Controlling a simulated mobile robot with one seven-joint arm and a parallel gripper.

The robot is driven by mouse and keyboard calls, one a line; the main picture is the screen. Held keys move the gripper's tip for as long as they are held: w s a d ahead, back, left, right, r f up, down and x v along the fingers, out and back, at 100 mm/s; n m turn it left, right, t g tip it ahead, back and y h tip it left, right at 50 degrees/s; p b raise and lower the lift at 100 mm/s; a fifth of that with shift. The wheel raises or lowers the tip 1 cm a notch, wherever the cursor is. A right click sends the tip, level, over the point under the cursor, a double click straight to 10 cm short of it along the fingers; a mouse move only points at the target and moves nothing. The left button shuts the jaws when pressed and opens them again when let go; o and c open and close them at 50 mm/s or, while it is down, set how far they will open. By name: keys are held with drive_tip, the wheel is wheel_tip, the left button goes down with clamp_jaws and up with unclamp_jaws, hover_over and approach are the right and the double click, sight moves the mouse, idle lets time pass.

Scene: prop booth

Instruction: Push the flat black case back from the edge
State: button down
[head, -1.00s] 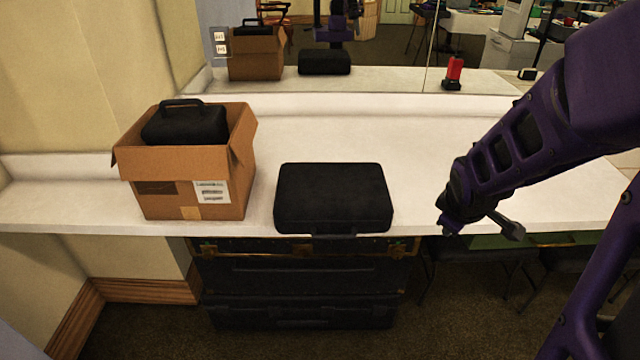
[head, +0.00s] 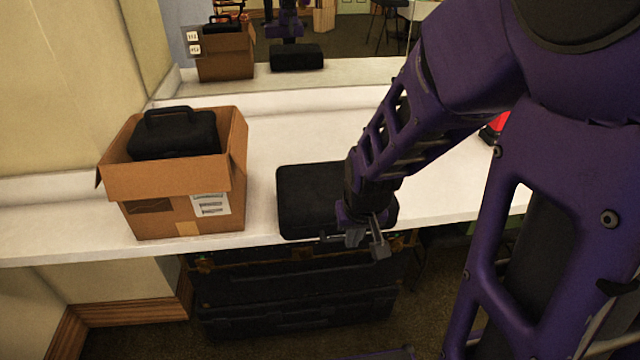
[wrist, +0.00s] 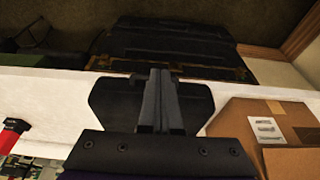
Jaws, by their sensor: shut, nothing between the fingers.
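The flat black case (head: 308,195) lies on the white counter with its front side at the counter's front edge. Its right part is hidden behind my arm in the head view. The case also shows in the wrist view (wrist: 110,103), on both sides of my fingers. My gripper (head: 372,246) is shut and empty, at the front right part of the case. In the wrist view the fingertips (wrist: 161,74) overlap the case's front edge near its handle. I cannot tell whether they touch it.
A cardboard box (head: 175,190) with a black case (head: 172,135) in it stands to the left on the counter (head: 275,135). Black trunks (head: 300,300) stand below the edge. A mirror lines the back. A red object (head: 495,128) is partly hidden at right. Clear counter lies behind the case.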

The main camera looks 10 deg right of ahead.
drive_tip(key=w+f+b, duration=0.2)
drive_tip(key=w+f, duration=0.4)
drive_tip(key=f, duration=0.3)
drive_tip(key=shift+w, duration=0.4)
